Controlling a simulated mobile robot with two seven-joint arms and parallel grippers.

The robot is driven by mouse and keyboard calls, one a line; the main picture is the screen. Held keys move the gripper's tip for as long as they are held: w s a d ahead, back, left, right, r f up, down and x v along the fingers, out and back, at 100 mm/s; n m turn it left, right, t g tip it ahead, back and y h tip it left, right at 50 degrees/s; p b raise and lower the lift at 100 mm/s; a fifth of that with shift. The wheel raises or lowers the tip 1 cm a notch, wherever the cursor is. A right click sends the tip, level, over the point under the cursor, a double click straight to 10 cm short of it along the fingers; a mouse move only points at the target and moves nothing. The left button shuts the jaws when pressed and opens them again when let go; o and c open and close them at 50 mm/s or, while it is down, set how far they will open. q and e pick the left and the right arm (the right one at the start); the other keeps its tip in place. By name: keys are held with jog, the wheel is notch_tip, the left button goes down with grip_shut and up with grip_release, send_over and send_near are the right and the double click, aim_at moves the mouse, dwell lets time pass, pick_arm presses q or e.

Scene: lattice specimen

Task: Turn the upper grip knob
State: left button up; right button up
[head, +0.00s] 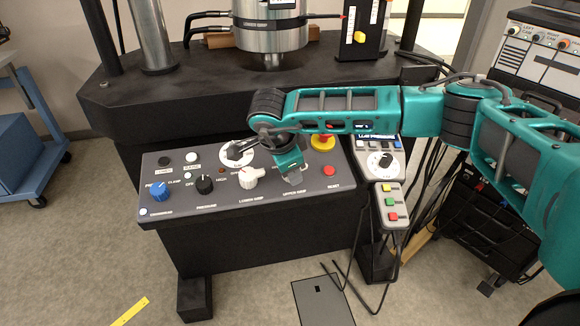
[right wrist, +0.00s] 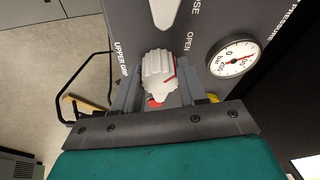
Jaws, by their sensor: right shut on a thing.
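The upper grip knob (right wrist: 158,70) is white and ribbed with a red line; in the right wrist view it sits between the two grey fingers of my right gripper (right wrist: 155,90). The fingers are shut on its sides. The printed UPPER GRIP label lies beside it. In the head view my right gripper (head: 294,175) points down onto the sloped grey control panel (head: 225,195) and largely hides this knob. My left gripper is in neither view.
The white lower grip knob (head: 251,178) stands left of my gripper. The panel also holds a black knob (head: 204,185), a blue knob (head: 159,191), a red button (head: 329,170) and a yellow-collared stop button (head: 322,143). A round gauge (right wrist: 233,60) is nearby. A grey pendant (head: 390,203) stands right.

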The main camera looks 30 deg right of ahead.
jog(key=o, duration=1.1)
jog(key=shift+c, duration=0.2)
jog(key=shift+r, duration=0.1)
jog(key=p+v, duration=0.1)
jog(key=v, duration=1.1)
jog(key=shift+a+r, duration=0.2)
jog(key=shift+r, duration=0.1)
